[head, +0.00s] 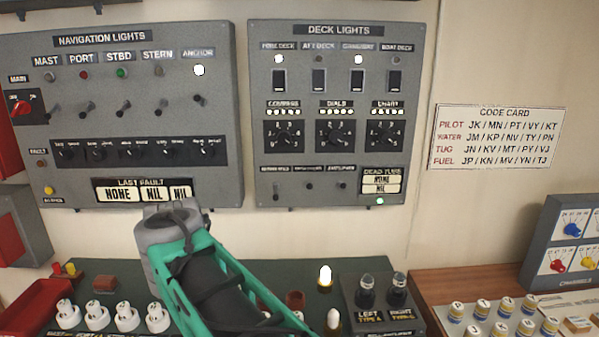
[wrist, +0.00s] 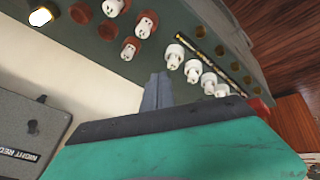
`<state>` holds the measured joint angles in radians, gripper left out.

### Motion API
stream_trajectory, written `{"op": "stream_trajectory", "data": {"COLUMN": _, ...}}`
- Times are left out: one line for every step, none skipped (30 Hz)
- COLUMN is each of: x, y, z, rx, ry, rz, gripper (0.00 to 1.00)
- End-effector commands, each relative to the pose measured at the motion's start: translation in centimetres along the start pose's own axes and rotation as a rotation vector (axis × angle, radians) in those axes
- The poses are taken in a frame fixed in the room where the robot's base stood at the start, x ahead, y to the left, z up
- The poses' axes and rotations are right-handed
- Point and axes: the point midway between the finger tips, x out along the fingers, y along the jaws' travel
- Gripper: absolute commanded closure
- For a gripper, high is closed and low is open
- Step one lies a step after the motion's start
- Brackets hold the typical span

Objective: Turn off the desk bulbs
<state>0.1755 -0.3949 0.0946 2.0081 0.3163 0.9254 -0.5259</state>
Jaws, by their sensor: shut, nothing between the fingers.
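On the desk (head: 265,270) in the head view, one bulb (head: 325,275) in a gold base glows white. A paler bulb (head: 333,319) stands in front of it. White-collared bulbs (head: 98,316) stand in a row at the left. In the wrist view a glowing bulb (wrist: 38,17) is at top left; unlit bulbs (wrist: 145,24) stand in brown sockets. A deck lights panel (head: 338,180) hangs on the wall, its first (head: 278,59) and third (head: 358,59) lamps lit above dark rocker switches (head: 318,80). My gripper (wrist: 157,85) is shut and empty; its fingertips are unclear in the head view.
A navigation lights panel (head: 20,130) with small toggles hangs at left. Two dark-capped bulbs (head: 366,290) stand on a grey box (head: 385,318). A code card (head: 498,137) is on the wall. A channels box (head: 555,240) and several striped pegs (head: 480,308) stand at right.

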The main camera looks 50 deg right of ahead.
Motion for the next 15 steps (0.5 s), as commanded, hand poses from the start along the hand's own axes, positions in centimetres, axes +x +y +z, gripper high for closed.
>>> {"op": "stream_trajectory", "data": {"x": -2.4, "y": 5.7, "z": -2.9, "rx": -0.001, "ry": 0.01, "rz": 0.08, "gripper": 1.0}}
{"op": "stream_trajectory", "data": {"x": -3.6, "y": 9.1, "z": -4.1, "rx": -0.011, "ry": 0.01, "rz": 0.129, "gripper": 1.0}}
{"op": "stream_trajectory", "data": {"x": -5.2, "y": 13.3, "z": -5.3, "rx": -0.022, "ry": 0.005, "rz": 0.193, "gripper": 1.0}}
{"op": "stream_trajectory", "data": {"x": -6.4, "y": 16.2, "z": -5.9, "rx": -0.03, "ry": -0.003, "rz": 0.235, "gripper": 1.0}}
{"op": "stream_trajectory", "data": {"x": -7.5, "y": 18.9, "z": -6.2, "rx": -0.038, "ry": -0.013, "rz": 0.274, "gripper": 1.0}}
{"op": "stream_trajectory", "data": {"x": -8.9, "y": 22.0, "z": -6.4, "rx": -0.045, "ry": -0.028, "rz": 0.319, "gripper": 1.0}}
{"op": "stream_trajectory", "data": {"x": -9.8, "y": 23.9, "z": -6.4, "rx": -0.051, "ry": -0.039, "rz": 0.347, "gripper": 1.0}}
{"op": "stream_trajectory", "data": {"x": -10.6, "y": 25.5, "z": -6.3, "rx": -0.055, "ry": -0.051, "rz": 0.37, "gripper": 1.0}}
{"op": "stream_trajectory", "data": {"x": -11.4, "y": 27.3, "z": -6.1, "rx": -0.059, "ry": -0.064, "rz": 0.396, "gripper": 1.0}}
{"op": "stream_trajectory", "data": {"x": -11.9, "y": 28.2, "z": -6.0, "rx": -0.062, "ry": -0.071, "rz": 0.41, "gripper": 1.0}}
{"op": "stream_trajectory", "data": {"x": -12.3, "y": 29.0, "z": -5.8, "rx": -0.064, "ry": -0.078, "rz": 0.421, "gripper": 1.0}}
{"op": "stream_trajectory", "data": {"x": -12.6, "y": 29.6, "z": -5.7, "rx": -0.067, "ry": -0.084, "rz": 0.43, "gripper": 1.0}}
{"op": "stream_trajectory", "data": {"x": -12.8, "y": 29.9, "z": -5.6, "rx": -0.07, "ry": -0.087, "rz": 0.435, "gripper": 1.0}}
{"op": "stream_trajectory", "data": {"x": -12.9, "y": 30.1, "z": -5.6, "rx": -0.071, "ry": -0.088, "rz": 0.437, "gripper": 1.0}}
{"op": "stream_trajectory", "data": {"x": -12.9, "y": 30.1, "z": -5.6, "rx": -0.072, "ry": -0.088, "rz": 0.439, "gripper": 1.0}}
